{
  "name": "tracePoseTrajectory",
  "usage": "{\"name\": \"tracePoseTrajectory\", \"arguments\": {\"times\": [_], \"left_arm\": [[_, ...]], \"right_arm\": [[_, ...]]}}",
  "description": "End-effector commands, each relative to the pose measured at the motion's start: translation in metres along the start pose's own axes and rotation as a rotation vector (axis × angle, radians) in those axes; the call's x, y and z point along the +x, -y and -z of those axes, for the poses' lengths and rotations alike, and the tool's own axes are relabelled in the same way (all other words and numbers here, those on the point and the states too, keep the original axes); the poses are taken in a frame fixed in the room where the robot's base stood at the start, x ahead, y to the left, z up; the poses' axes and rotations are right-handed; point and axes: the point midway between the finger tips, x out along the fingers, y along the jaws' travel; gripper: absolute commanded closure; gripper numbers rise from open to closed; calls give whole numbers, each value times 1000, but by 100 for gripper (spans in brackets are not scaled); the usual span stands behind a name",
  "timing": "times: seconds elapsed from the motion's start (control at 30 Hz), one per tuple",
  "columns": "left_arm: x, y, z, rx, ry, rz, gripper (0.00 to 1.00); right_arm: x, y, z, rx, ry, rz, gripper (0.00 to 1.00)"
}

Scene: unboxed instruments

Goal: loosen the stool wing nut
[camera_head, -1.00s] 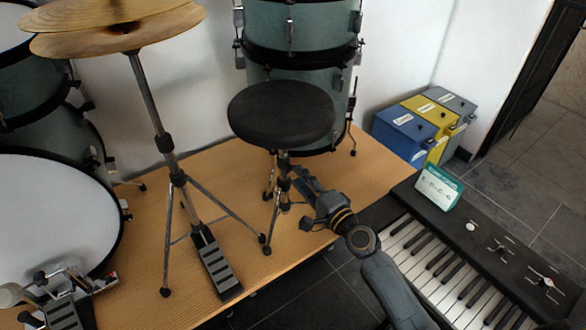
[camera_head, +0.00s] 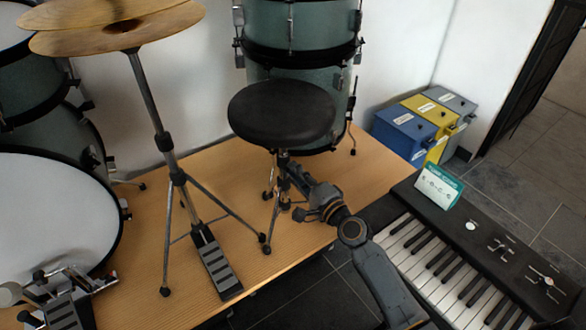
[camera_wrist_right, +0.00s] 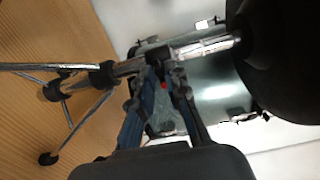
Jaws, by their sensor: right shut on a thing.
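The stool has a round black seat (camera_head: 281,113) and a thin metal post with splayed legs (camera_head: 271,215), standing on the wooden platform. My right gripper (camera_head: 287,168) reaches in at the post just below the seat. In the right wrist view the seat (camera_wrist_right: 285,60) is at the right, and the chrome post (camera_wrist_right: 205,50) runs across to a black collar (camera_wrist_right: 102,75). The right gripper's fingertips (camera_wrist_right: 162,72) are shut at the post on a small dark part, apparently the wing nut, mostly hidden between them. A small red spot shows between the fingers. My left gripper is not in view.
The wooden platform (camera_head: 190,265) also carries a cymbal stand (camera_head: 165,140) and green drums (camera_head: 300,85). A keyboard (camera_head: 470,245) with a small green-and-white sign (camera_head: 438,187) lies at the right, near blue, yellow and grey boxes (camera_head: 405,133).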

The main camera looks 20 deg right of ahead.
Motion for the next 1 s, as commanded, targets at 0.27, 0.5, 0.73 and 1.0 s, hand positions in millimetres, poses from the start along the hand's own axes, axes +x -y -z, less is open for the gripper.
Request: {"name": "tracePoseTrajectory", "arguments": {"times": [0.27,0.5,0.73,1.0], "left_arm": [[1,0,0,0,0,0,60],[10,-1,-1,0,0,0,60],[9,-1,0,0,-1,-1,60],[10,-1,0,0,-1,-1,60]], "right_arm": [[0,-1,0,-18,0,-1,100],[0,-1,0,-371,1,0,100],[0,0,1,-424,0,-1,100],[0,0,1,-663,1,-1,100]]}}
